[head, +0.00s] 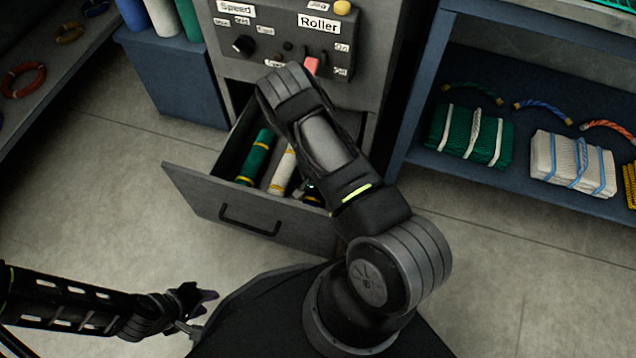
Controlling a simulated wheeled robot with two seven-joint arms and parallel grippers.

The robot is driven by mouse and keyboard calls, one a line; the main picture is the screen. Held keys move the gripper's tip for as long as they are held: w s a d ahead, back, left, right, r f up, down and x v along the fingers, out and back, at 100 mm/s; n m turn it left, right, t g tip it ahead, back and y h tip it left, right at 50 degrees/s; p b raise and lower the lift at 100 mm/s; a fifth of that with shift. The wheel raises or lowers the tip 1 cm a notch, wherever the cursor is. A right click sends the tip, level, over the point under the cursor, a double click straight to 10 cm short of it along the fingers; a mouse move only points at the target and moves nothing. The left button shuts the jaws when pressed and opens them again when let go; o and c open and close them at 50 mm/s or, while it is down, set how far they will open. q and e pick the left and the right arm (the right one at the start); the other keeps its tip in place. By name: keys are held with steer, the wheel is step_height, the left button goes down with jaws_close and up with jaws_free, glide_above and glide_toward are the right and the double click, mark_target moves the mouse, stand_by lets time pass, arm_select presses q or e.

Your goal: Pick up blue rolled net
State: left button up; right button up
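A grey drawer (212,196) stands pulled out under the machine's control panel. In it lie a green rolled net (256,158) with yellow bands and a white rolled net (283,171). To their right a dark blue rolled net (313,197) with a yellow band shows only in part, behind my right arm. My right arm reaches over the drawer. A small part of my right gripper (309,186) shows at the blue net; its fingers are mostly hidden, so I cannot tell whether it holds the net. My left gripper (204,308) is low at left, its fingers apart and empty, away from the drawer.
The control panel (283,32) with knobs and labels is above the drawer. A blue shelf (480,182) at right holds folded green and white nets and rope pieces. A blue bin (178,85) with rolls stands at left. The floor left of the drawer is clear.

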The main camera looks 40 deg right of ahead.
jaws_close()
stand_by(0.4)
steer(key=shift+r, duration=0.1)
step_height(320, 180, up, 9)
steer(key=p, duration=0.3)
steer(key=shift+w, duration=0.1)
steer(key=shift+r+p, duration=0.35)
steer(key=shift+r, duration=0.1)
stand_by(0.4)
